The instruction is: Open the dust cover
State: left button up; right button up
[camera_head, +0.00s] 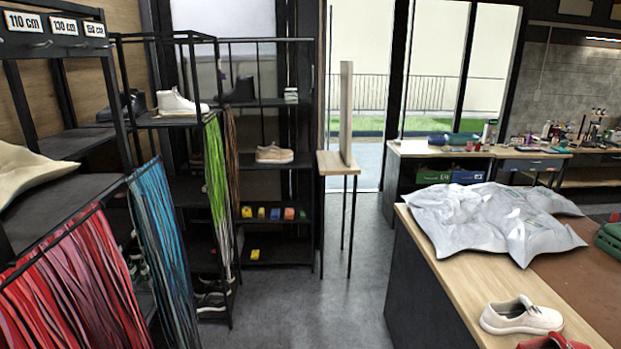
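A crumpled, pale grey, shiny sheet (490,222), which looks like the dust cover, lies spread over the far part of the wooden workbench (440,262) at the right. Its surface is creased and bulging, and I cannot tell what is under it. Its right end reaches over the brown work surface. Neither of my grippers is in view.
A white sneaker (521,317) sits on the bench's near part, beside a partly cut-off red object (552,341). A green item (610,238) is at the right edge. Lace racks (75,285) and shoe shelves (270,165) stand left. The floor (300,300) between is clear.

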aim_at(312, 105)
jog(key=i+z, duration=0.1)
jog(key=i, duration=2)
